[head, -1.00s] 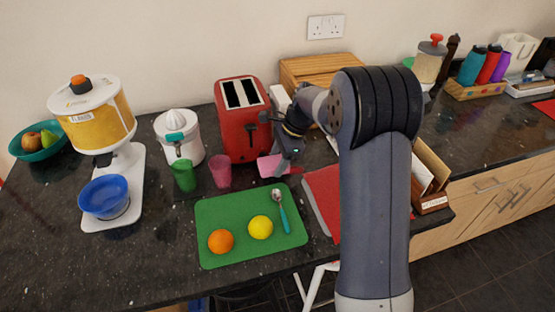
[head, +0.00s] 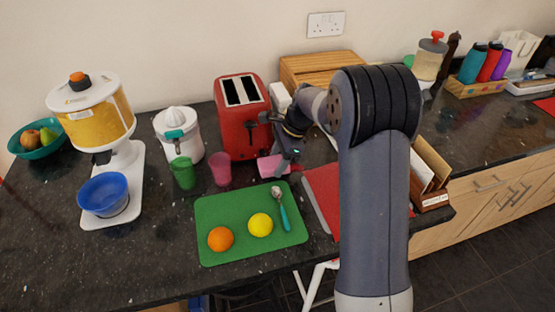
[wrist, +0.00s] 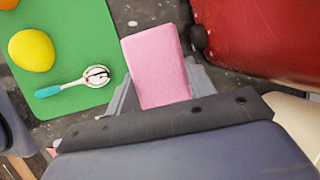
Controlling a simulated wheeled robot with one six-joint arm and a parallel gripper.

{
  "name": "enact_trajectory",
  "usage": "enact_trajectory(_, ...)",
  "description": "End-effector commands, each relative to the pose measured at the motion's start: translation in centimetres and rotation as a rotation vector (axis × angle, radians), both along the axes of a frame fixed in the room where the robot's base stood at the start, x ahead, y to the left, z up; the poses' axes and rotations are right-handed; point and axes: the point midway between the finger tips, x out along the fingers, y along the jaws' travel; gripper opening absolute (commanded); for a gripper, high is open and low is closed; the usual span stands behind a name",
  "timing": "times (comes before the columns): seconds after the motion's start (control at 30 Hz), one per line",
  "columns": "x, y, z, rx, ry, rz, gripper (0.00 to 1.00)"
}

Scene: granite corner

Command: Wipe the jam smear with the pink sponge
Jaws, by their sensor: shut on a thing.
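The pink sponge (head: 268,167) is in front of the red toaster, behind the green cutting board. It fills the middle of the wrist view (wrist: 155,60). My gripper (head: 284,163) is shut on the sponge; in the wrist view its fingers (wrist: 165,88) lie on either side of it. I cannot tell whether the sponge touches the worktop. I cannot make out the jam smear for certain. A small reddish patch (head: 297,168) shows just right of my gripper in the head view, but I cannot tell what it is.
The red toaster (head: 243,125) stands close behind the sponge. A pink cup (head: 220,170) and a green cup (head: 183,173) stand to its left. The green board (head: 215,205) holds an orange, a lemon and a spoon (head: 282,208). A red book (head: 322,195) lies to the right.

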Motion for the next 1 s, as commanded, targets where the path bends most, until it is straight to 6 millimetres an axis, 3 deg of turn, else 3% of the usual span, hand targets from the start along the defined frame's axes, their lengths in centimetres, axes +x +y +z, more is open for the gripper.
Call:
enact_trajectory(0.57,0.0,-0.1,-0.8,0.0,0.001,-0.001,0.23)
enact_trajectory(1.0,0.6,-3.2,-0.7,0.0,0.0,-0.001,0.23)
